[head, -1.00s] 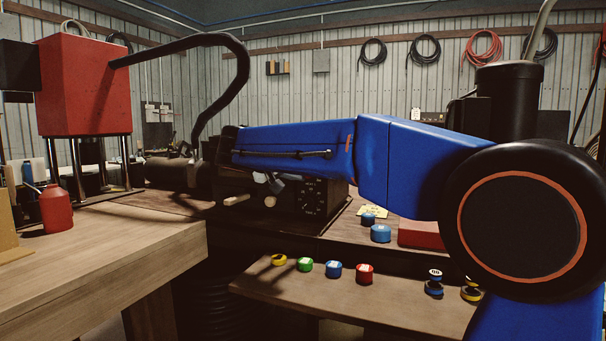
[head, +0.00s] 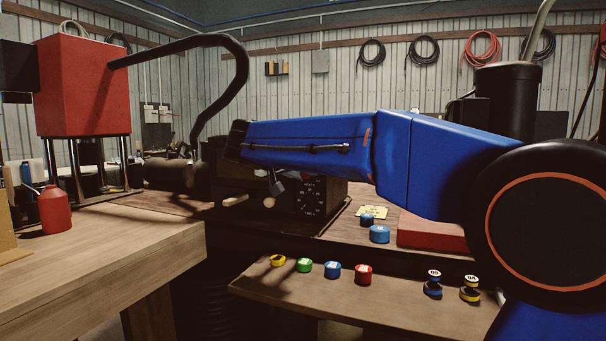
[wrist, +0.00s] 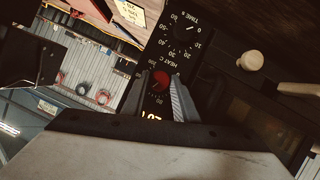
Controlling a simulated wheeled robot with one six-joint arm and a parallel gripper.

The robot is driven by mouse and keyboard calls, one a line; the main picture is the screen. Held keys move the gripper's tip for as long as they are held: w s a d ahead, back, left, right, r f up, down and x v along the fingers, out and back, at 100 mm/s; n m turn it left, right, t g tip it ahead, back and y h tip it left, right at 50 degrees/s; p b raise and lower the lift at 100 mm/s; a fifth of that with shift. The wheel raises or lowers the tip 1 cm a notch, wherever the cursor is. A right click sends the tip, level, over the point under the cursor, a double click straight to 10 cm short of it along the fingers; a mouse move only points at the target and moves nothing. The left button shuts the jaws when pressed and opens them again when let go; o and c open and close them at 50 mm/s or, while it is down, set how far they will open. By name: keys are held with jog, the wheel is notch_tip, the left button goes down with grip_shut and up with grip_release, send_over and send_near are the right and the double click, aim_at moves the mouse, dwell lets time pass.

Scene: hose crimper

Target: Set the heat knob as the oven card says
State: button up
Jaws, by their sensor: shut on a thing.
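The oven's dark control panel (head: 320,197) stands behind my arm in the head view. In the wrist view, the red heat knob (wrist: 160,82) sits between the two fingers of my gripper (wrist: 157,92), which is shut on it. The heat scale around the knob is partly hidden by the fingers. The oven card is probably the yellow card (head: 373,212) beside the oven; a pale card (wrist: 129,11) also shows in the wrist view. Its writing is too small to read.
A black time dial (wrist: 184,32) is next to the heat knob. Light handles (head: 236,200) stick out from the oven front. Blue tins (head: 380,234) and a red box (head: 430,232) lie to the right. Several coloured caps stand on the lower shelf (head: 320,295).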

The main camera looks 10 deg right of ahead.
jog(key=o, duration=1)
jog(key=shift+f, duration=0.1)
jog(key=v, duration=1.7)
jog(key=shift+s+a, duration=0.15)
